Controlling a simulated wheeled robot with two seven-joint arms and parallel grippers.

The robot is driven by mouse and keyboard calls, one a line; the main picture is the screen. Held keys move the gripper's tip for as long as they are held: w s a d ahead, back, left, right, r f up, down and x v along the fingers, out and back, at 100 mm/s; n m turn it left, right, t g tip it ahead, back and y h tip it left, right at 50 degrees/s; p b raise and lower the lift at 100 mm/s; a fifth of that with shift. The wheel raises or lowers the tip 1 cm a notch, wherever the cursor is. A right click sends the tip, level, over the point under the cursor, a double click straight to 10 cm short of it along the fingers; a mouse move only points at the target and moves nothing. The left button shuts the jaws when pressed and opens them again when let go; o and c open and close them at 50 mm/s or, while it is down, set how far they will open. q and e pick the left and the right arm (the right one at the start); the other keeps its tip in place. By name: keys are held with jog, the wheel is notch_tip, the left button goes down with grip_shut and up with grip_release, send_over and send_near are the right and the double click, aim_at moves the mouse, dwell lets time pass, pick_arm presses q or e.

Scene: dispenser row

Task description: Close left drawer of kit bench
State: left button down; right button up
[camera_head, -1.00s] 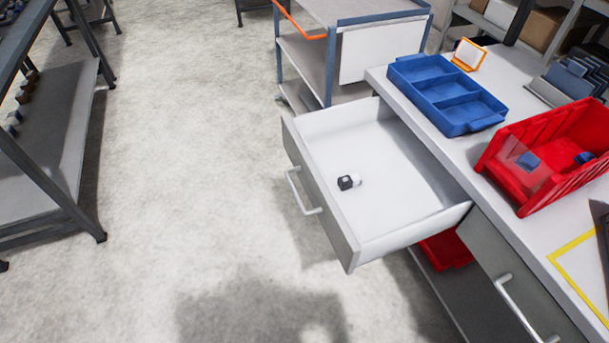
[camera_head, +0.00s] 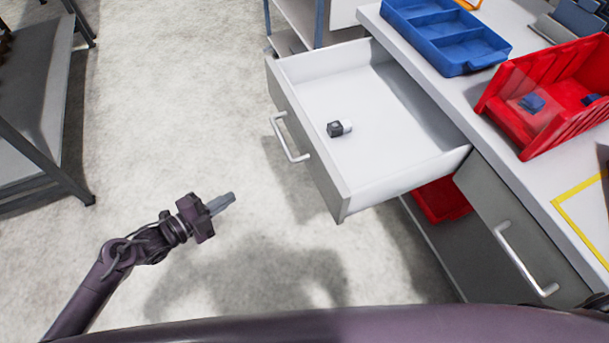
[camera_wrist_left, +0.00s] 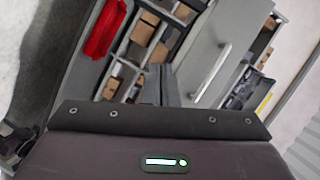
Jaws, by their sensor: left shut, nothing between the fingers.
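The left drawer (camera_head: 310,143) of the kit bench (camera_head: 545,210) is pulled well out, with a grey front and a white inside. Its silver bar handle (camera_head: 289,138) faces left. A small black and white object (camera_head: 340,128) lies on the drawer floor. My left gripper (camera_head: 221,203) is shut and empty, in the air over the floor, left of the drawer front and apart from it. The left wrist view shows a grey bench front with a silver handle (camera_wrist_left: 212,75); no fingers show there. My right gripper is not in view.
On the bench top stand a blue divided tray (camera_head: 445,35) and a red bin (camera_head: 550,95). A second, shut drawer with a handle (camera_head: 525,260) is at the right. A grey rack (camera_head: 40,130) stands at the left. The floor between is clear.

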pick_arm(q)
jog(key=s+d+r+m+g+h, duration=0.2)
jog(key=d+r+m+h, duration=0.1)
jog(key=r+m, duration=0.15)
jog(key=s+d+r+m+g+h, duration=0.2)
jog(key=s+d+r+m, duration=0.15)
jog(key=r, duration=0.25)
jog(key=p, duration=0.2)
send_near(317, 169)
jog(key=shift+m, duration=0.4)
jog(key=x, duration=0.6)
jog(key=shift+w+r, duration=0.1)
jog(key=shift+w+d, duration=0.1)
jog(key=shift+d, duration=0.3)
